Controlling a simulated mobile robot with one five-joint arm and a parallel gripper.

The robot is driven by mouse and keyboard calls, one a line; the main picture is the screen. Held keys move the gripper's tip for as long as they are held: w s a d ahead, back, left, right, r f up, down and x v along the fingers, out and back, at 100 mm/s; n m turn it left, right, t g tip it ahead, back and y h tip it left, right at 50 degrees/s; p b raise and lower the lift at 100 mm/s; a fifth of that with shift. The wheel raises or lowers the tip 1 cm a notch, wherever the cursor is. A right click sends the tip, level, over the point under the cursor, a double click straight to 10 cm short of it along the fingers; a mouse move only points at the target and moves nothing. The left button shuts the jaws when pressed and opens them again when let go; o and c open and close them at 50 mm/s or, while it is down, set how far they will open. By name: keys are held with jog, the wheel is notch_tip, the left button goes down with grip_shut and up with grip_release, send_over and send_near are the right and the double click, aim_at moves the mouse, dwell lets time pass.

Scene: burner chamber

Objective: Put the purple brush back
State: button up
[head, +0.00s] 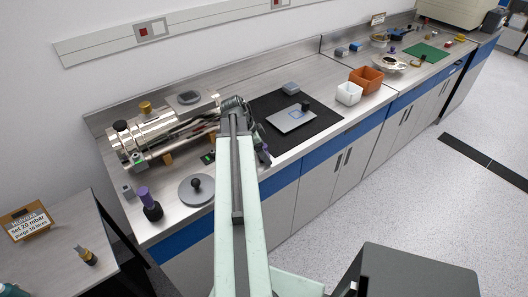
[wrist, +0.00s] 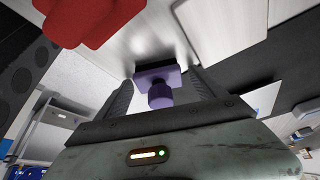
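The purple brush (wrist: 160,90) is between the two fingers of my gripper (wrist: 160,76) in the wrist view. Its handle points toward the palm and its dark end faces the metal bench top. The fingers close on its sides. In the head view my gripper (head: 264,150) is over the bench, left of the black mat, and a small purple part of the brush shows beside it; my arm hides the rest. Another purple-handled item (head: 144,194) stands upright in a black base at the bench's left front corner. I cannot tell whether the brush touches the bench.
A shiny metal cylinder assembly (head: 160,132) lies at the back left. A grey disc with a black knob (head: 196,190) is left of my arm. A grey plate (head: 292,118) lies on the black mat (head: 322,123). White (head: 348,93) and orange bins stand right. A red object (wrist: 90,20) is close in the wrist view.

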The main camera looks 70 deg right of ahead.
jog(key=shift+r+p, duration=0.55)
jog(key=p+v, duration=1)
jog(key=v, duration=0.1)
jog(key=shift+a, duration=0.2)
jog(key=shift+w, duration=0.2)
